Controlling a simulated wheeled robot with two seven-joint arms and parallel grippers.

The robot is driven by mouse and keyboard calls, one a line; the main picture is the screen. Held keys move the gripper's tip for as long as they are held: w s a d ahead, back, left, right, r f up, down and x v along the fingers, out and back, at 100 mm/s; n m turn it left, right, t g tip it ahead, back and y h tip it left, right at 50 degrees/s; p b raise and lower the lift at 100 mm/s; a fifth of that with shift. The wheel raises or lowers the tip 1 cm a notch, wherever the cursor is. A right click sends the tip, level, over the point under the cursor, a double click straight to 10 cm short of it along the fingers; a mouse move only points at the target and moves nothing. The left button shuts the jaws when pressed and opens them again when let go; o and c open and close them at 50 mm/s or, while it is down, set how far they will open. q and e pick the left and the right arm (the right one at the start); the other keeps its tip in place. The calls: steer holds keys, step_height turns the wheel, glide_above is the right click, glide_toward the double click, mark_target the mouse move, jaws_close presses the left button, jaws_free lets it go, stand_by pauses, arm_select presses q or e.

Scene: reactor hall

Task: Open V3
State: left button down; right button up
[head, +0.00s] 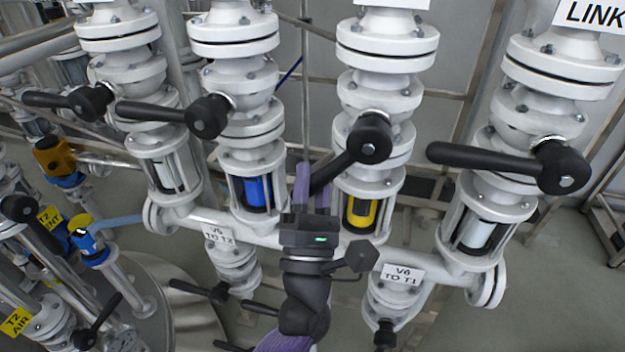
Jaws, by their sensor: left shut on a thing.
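Four white flanged valve columns stand in a row, each with a black lever. No label reading V3 is visible, so I cannot confirm which one it is. The third column's lever (350,155) slants down-left from its hub, above a sight glass with yellow inside (362,212). My left gripper (312,184), with purple fingers, comes up from below and is shut on the tip of that lever. The fingers partly hide the tip. My right gripper is not in view.
The first (70,102), second (172,114) and fourth levers (505,160) point left, roughly level. The second sight glass (257,190) shows blue. Labels V5 TO T2 (221,235) and V6 TO T1 (402,273) mark the lower valves. Pipes crowd the left; open floor shows at right.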

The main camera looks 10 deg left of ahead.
arm_select(q)
steer(key=shift+c, duration=2.2)
jaws_free()
steer(key=b+v, duration=0.3)
steer(key=v, duration=0.7)
